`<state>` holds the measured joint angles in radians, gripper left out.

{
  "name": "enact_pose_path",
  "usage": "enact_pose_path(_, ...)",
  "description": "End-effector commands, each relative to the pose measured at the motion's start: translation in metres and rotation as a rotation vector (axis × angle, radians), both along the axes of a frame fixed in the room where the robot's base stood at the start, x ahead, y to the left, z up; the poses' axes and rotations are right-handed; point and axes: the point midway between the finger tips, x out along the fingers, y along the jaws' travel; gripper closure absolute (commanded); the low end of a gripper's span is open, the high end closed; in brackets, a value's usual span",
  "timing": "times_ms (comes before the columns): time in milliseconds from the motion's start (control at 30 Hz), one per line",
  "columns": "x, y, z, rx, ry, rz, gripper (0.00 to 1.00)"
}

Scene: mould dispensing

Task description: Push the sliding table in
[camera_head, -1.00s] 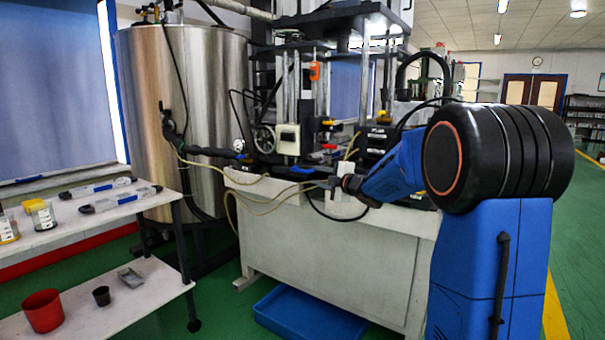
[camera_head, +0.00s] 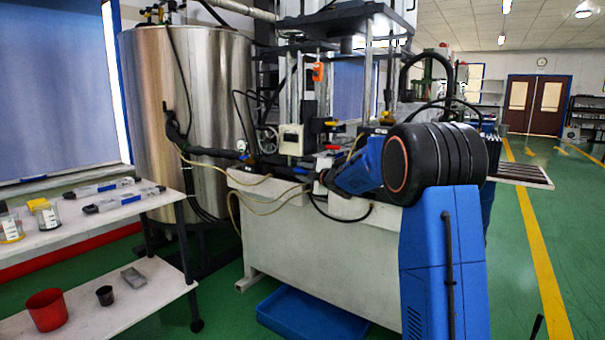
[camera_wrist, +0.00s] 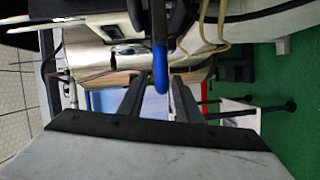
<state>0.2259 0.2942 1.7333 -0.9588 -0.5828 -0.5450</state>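The press machine (camera_head: 300,140) stands on a white bench (camera_head: 300,235). I cannot tell for sure which part of it is the sliding table. A lever with a blue grip (camera_wrist: 160,68) shows in the wrist view, in line with the gap between the fingers of my gripper (camera_wrist: 157,88). The fingers are apart, with space on both sides of the blue grip; I cannot tell whether they touch it. In the head view my gripper is at the front of the machine, small and mostly hidden by my dark wrist.
A steel tank (camera_head: 195,110) stands left of the machine. A white shelf (camera_head: 95,235) at left holds bottles, a red cup (camera_head: 47,309) and a dark cup (camera_head: 105,295). A blue bin (camera_head: 310,315) lies under the bench. A slatted grey ledge (camera_head: 518,172) sticks out at right; the floor beyond is clear.

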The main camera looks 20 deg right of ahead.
Motion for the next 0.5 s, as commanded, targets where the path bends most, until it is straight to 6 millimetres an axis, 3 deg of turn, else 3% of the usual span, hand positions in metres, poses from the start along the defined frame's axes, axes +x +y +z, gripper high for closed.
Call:
enact_pose_path(200,0.0001,0.0002,-0.0003,0.000,0.000,0.000,0.69)
enact_pose_path(333,0.0000,0.0002,-0.0004,0.000,0.001,0.000,1.00)
enact_pose_path(500,0.0002,-0.0001,-0.0008,0.000,0.001,0.000,1.00)
